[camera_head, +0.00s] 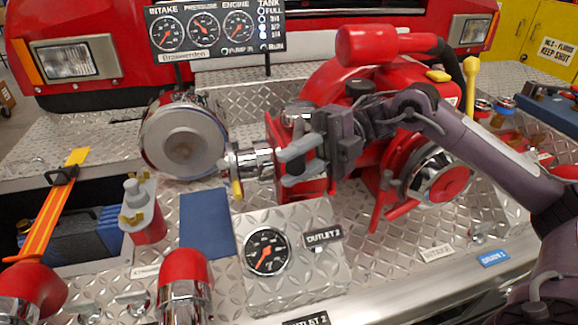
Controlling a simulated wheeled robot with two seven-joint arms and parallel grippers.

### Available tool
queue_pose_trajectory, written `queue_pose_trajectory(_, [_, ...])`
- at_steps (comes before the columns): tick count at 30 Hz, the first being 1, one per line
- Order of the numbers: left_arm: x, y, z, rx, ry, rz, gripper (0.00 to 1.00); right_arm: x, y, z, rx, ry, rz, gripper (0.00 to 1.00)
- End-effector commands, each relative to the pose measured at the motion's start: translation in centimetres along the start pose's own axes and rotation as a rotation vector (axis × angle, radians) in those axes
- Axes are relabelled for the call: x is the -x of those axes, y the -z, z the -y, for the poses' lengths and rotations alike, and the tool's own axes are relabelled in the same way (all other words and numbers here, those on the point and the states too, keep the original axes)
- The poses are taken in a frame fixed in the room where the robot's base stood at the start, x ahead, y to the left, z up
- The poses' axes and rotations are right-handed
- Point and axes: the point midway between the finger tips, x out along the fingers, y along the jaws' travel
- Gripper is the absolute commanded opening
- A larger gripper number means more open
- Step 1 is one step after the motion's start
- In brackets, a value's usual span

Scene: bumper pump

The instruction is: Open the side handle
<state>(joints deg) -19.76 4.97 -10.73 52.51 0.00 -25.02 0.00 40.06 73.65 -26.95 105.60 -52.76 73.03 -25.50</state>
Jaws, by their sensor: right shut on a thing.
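The red pump (318,88) sits on the diamond-plate bumper, with a chrome outlet (252,163) on its left side. My right gripper (291,165) reaches in from the right, in front of the pump's left side. Its grey fingers point left and are shut on a part there, which looks like the side handle. The fingers hide most of that part, so its exact position cannot be told. A small yellow-tipped lever (237,189) hangs below the chrome outlet, left of the gripper. My left gripper is not in view.
A large round chrome cap (183,140) stands left of the pump. The gauge panel (203,31) stands behind. An outlet gauge (267,251) on a sloped plate is below the gripper. Red-capped fittings (186,268) stand in front, and a chrome-and-red outlet (440,178) is right.

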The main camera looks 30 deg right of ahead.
Motion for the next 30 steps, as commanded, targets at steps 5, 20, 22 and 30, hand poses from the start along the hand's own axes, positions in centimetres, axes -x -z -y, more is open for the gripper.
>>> queue_pose_trajectory(5, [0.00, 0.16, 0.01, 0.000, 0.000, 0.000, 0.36, 0.00, 0.12, 0.21, -0.005, 0.001, -0.006, 0.00])
queue_pose_trajectory(20, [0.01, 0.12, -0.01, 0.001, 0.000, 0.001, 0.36, 0.01, 0.10, 0.09, -0.001, 0.000, -0.005, 0.49])
queue_pose_trajectory(22, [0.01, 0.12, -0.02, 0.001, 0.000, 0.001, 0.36, 0.01, 0.10, 0.07, -0.001, 0.000, -0.004, 0.49])
queue_pose_trajectory(30, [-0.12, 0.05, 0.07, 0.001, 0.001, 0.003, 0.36, -0.12, 0.02, 0.04, 0.000, -0.001, -0.004, 0.49])
